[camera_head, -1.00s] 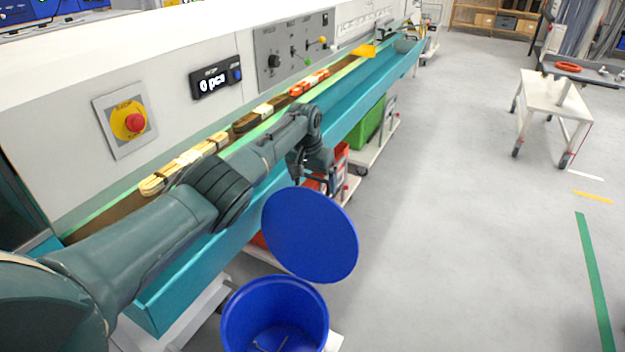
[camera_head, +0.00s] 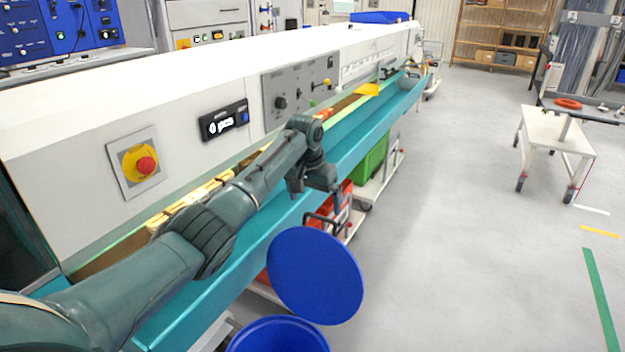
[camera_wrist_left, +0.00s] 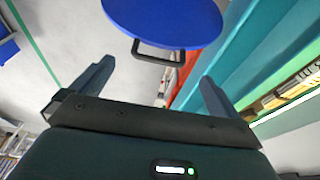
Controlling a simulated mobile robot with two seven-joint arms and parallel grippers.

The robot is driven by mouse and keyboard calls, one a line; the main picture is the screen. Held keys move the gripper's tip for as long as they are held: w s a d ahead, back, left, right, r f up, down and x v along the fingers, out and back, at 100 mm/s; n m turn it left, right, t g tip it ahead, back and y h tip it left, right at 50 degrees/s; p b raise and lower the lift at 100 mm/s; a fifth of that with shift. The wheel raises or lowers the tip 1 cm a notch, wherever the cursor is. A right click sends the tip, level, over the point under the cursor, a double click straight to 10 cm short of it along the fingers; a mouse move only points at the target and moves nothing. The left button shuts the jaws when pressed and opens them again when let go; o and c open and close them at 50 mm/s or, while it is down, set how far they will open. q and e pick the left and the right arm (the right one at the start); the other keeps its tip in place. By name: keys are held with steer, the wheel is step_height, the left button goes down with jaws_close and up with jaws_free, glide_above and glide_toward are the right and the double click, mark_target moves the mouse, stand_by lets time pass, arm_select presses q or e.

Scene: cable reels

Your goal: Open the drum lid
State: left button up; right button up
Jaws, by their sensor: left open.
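The blue round drum lid (camera_head: 315,276) stands open, tilted steeply up above the blue drum (camera_head: 278,337). Only the upper part of the drum shows at the bottom of the head view. A dark bar handle (camera_head: 325,224) shows near the lid's upper edge. My left gripper (camera_head: 312,190) is just above the lid, apart from it. In the left wrist view, its fingers (camera_wrist_left: 155,86) are spread and empty, with the lid (camera_wrist_left: 165,20) and its handle (camera_wrist_left: 158,54) beyond the fingertips. My right gripper is not in view.
A long teal-edged conveyor (camera_head: 345,150) runs along the white machine wall, behind my left arm. Red and green bins (camera_head: 370,160) stand on carts below it. The grey floor to the right is open up to a white table (camera_head: 556,133).

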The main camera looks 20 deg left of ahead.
arm_select(q)
steer(key=v, duration=0.5)
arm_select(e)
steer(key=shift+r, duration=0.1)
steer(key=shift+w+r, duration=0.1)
